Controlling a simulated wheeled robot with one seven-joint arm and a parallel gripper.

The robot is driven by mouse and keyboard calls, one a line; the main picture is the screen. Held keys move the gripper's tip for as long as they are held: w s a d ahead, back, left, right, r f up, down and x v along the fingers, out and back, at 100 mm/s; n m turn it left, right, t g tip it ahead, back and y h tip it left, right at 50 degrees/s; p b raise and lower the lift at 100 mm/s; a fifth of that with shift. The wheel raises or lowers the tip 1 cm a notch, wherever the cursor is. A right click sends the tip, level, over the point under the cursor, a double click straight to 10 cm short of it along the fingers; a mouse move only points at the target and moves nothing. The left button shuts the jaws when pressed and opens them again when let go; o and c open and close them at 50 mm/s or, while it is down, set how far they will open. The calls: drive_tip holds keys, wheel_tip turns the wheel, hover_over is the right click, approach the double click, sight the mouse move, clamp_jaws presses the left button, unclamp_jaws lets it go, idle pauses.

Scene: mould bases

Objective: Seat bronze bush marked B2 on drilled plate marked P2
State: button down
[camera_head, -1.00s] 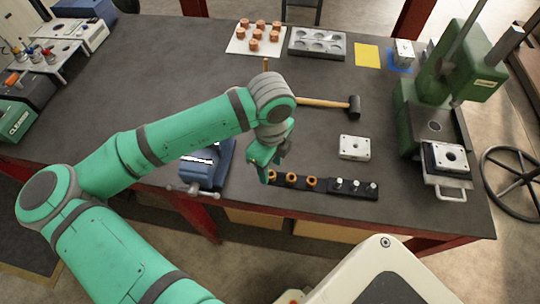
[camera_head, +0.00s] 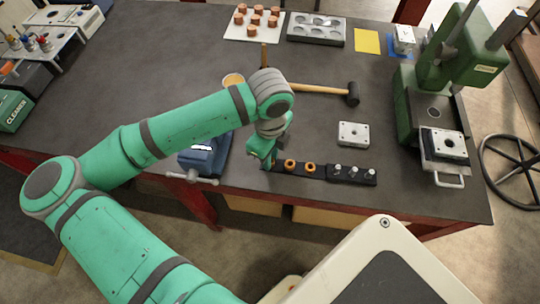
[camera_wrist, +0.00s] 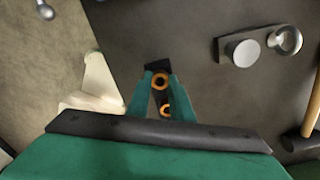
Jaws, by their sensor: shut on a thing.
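A black rack (camera_head: 323,175) near the table's front edge holds bronze bushes and several silver pins. My gripper (camera_head: 270,164) is at its left end, shut on the leftmost bronze bush, which it hides in the head view. In the wrist view that bush (camera_wrist: 160,81) shows between my fingertips (camera_wrist: 160,77), at the rack's end. Two more bushes (camera_head: 290,164) (camera_head: 310,168) stand to its right. A pale drilled plate (camera_head: 353,134) lies behind the rack. Another drilled plate (camera_head: 449,145) is at the green press. No B2 or P2 marking is legible.
A hammer (camera_head: 352,94) lies behind my gripper, and a blue vise (camera_head: 205,158) is left of it. The green press (camera_head: 428,107) stands at the right. A third pale block (camera_head: 404,38) sits on a blue mat at the back. The middle table is mostly clear.

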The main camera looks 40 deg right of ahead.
drive_tip(key=shift+r, duration=0.1)
drive_tip(key=shift+r, duration=0.9)
